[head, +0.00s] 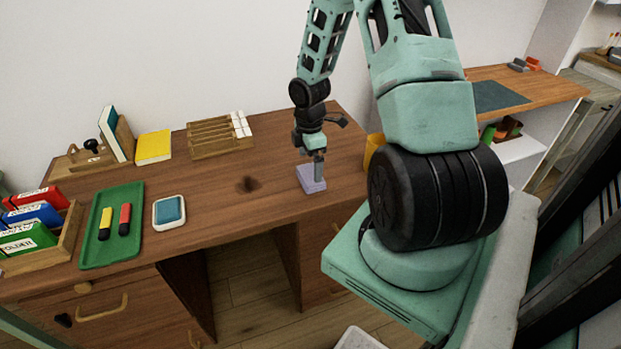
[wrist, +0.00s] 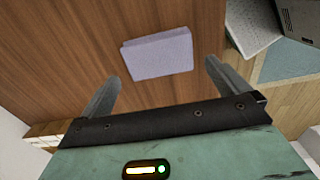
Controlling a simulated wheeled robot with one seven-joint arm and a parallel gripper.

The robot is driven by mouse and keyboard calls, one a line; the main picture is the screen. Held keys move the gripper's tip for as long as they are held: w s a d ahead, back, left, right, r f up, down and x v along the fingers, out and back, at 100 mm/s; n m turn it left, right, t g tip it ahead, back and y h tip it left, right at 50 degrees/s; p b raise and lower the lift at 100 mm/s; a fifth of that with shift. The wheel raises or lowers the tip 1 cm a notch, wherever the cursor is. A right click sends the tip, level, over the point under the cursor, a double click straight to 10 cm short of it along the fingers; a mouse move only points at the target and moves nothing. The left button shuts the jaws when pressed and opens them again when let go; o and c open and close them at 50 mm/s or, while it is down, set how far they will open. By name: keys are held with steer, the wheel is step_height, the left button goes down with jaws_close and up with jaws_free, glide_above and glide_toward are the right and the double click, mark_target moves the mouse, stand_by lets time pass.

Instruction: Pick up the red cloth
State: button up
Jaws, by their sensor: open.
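I see no clearly red cloth in either view. A flat, folded-looking lavender piece (head: 311,178) lies on the wooden desk (head: 215,205), right of a dark stain; it may be a cloth. It also shows in the wrist view (wrist: 158,54), lying just ahead of and between the fingertips. My gripper (head: 318,176) points down over the lavender piece in the head view. In the wrist view my gripper (wrist: 158,84) is open, its two fingers wide apart with nothing between them. I cannot tell whether the fingertips touch the piece.
A green tray (head: 90,245) holds a yellow and a red marker-like item. Next to it is a white-framed blue pad (head: 169,212). Folders (head: 37,215) stand at the left. A yellow book (head: 153,147) and wooden rack (head: 207,139) lie behind. The desk around the lavender piece is mostly clear.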

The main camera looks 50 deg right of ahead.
mark_target(310, 174)
step_height(310, 174, down, 4)
steer(key=shift+d+f, duration=0.15)
steer(key=c, duration=0.8)
step_height(310, 174, up, 10)
steer(key=shift+p, duration=0.4)
steer(key=shift+o, duration=1.4)
steer(key=shift+c, duration=0.5)
